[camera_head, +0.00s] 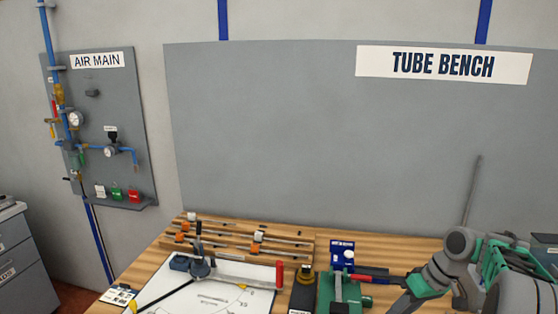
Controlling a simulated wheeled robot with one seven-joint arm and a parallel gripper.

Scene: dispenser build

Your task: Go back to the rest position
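My grey and green arm (458,262) reaches in from the lower right, over the right end of the wooden bench (396,246). My gripper (405,297) seems to be at the arm's left end, low in the picture and partly cut off by the bottom edge. It is close to the green bench device (338,292) and a red-handled tool (370,277). I cannot tell whether it touches them, whether its fingers are open, or whether it holds anything.
A white drawing sheet (230,292) with tools on it lies left of the green device. Rods with orange and white parts (257,241) lie behind it. A blue block (342,254) stands behind the device. The grey back panel and AIR MAIN board (97,130) rise behind.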

